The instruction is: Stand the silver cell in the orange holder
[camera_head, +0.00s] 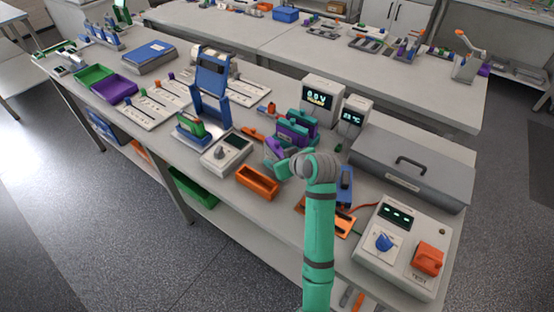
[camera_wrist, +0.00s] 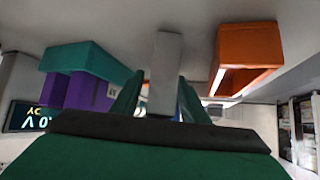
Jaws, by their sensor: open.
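My gripper (camera_wrist: 160,98) is open, its two green fingers on either side of a plain grey block (camera_wrist: 165,60) in the wrist view. The block looks like the silver cell; whether the fingers touch it I cannot tell. In the head view my gripper (camera_head: 281,168) is over the middle of the bench, partly hidden by my wrist, and I cannot make out the cell there. An open-topped orange box (camera_head: 258,182), perhaps the orange holder, stands just left of my gripper. It also shows at the upper right of the wrist view (camera_wrist: 247,48).
Purple and green blocks (camera_head: 295,128) stand close behind my gripper, with a lit voltage display (camera_head: 322,97) beyond. A grey meter (camera_head: 226,150) is to the left. A large grey lidded case (camera_head: 415,165) and a test box (camera_head: 402,245) are to the right.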

